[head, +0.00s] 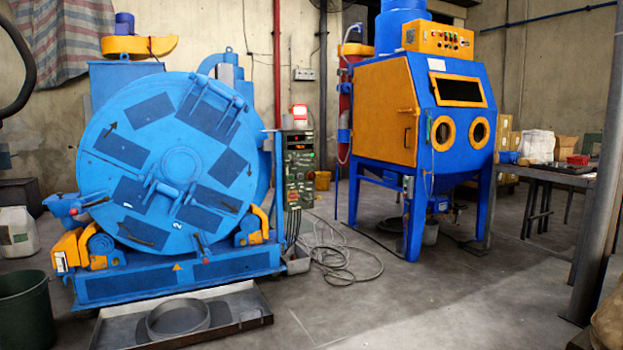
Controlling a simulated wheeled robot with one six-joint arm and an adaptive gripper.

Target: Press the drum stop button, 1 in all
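The large blue drum machine (180,165) stands at the left in the head view, its round door facing me. A narrow dark green control panel (299,165) stands upright against the drum's right side. Several small controls show on its face, but they are too small to tell which one is the stop button. My gripper is not in view, and nothing is seen touching the panel.
A flat metal tray (235,307) lies before the drum. Loose cables (345,265) lie on the floor right of the panel. A blue and orange blast cabinet (385,110) stands right of centre. A dark green bin (22,312) is front left. Floor at centre right is clear.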

